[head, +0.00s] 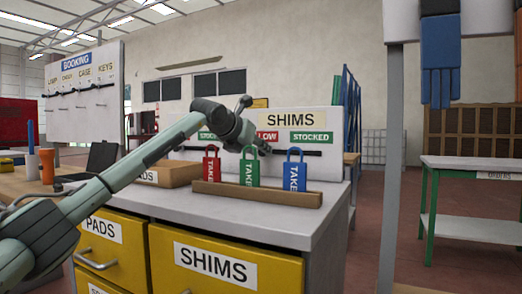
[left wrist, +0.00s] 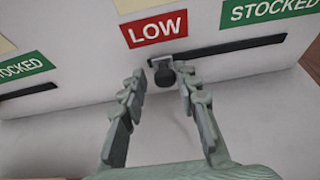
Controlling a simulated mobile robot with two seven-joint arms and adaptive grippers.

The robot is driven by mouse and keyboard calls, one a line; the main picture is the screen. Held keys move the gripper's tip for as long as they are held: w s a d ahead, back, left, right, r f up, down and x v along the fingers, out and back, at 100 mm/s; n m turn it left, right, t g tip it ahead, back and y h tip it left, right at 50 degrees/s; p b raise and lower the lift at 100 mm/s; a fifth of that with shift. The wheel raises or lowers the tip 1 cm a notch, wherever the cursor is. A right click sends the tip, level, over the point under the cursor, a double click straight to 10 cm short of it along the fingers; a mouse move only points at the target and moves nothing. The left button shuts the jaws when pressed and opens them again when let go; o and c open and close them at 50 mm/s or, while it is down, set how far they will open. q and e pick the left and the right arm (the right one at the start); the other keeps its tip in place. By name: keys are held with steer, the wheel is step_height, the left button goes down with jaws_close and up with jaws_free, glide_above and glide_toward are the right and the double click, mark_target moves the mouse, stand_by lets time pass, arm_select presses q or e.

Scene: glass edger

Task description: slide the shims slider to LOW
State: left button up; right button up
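The shims board (head: 325,133) stands at the back of the cabinet top, with a red LOW label (left wrist: 154,29) left of a green STOCKED label (left wrist: 268,9). Below them runs a dark slot (left wrist: 238,46), also in the head view (head: 310,153). The dark slider knob (left wrist: 164,78) is at the slot's left end, under LOW. My left gripper (left wrist: 160,84) is open, its fingers on either side of the knob, with visible gaps. In the head view the left gripper (head: 262,147) is small against the board and I cannot make out the knob. My right gripper is not in view.
Yellow drawers (head: 225,262) are below. A grey post (head: 392,150) rises at right.

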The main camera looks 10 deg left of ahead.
arm_select(q)
steer(key=shift+o, duration=0.8)
steer(key=v, duration=1.2)
